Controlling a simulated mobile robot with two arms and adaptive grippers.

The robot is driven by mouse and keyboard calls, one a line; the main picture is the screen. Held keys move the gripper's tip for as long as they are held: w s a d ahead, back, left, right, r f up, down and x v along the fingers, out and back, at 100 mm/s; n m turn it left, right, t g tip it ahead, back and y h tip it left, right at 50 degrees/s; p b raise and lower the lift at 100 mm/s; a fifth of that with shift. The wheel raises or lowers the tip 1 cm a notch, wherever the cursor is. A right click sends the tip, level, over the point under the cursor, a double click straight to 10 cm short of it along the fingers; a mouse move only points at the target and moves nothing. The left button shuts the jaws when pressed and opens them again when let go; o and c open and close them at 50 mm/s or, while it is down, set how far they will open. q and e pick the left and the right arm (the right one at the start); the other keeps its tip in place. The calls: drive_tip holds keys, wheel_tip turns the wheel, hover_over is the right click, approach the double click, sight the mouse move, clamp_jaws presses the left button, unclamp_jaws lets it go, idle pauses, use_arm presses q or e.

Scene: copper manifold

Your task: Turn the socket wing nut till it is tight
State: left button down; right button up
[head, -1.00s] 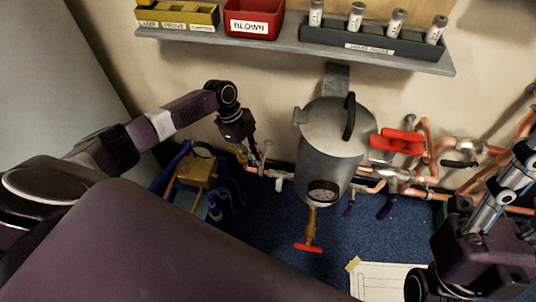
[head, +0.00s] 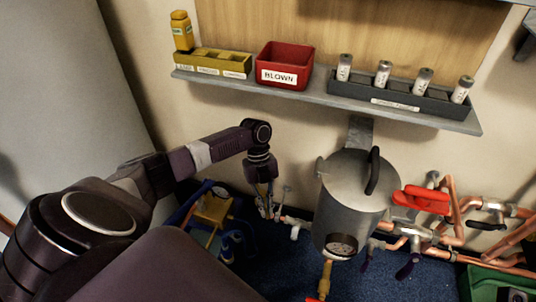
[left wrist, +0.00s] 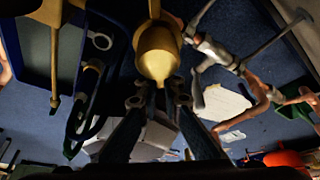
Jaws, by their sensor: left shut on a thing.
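My left gripper (head: 266,208) reaches down beside the left of the grey metal pot (head: 343,208), near the pipework. In the left wrist view its fingers (left wrist: 162,88) are closed at the lower end of a rounded brass piece (left wrist: 155,52). I cannot tell whether this piece is the socket wing nut, because the fingers hide the contact. A silvery pipe fitting (left wrist: 212,47) shows just right of it in the left wrist view. In the head view the wing nut cannot be made out at the fingertips. My right gripper is out of view.
A pressure gauge (head: 341,245) sits low on the pot. Copper pipes (head: 450,238) and a red handle (head: 421,200) lie right. A yellow clamp-like block (head: 213,208) stands left. The shelf above holds a red BLOWN bin (head: 286,65) and a grey rack (head: 400,92).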

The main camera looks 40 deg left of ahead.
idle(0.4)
use_arm(q)
drive_tip(key=c, duration=2.1)
unclamp_jaws()
drive_tip(key=v, duration=1.2)
drive_tip(key=shift+s, duration=0.1)
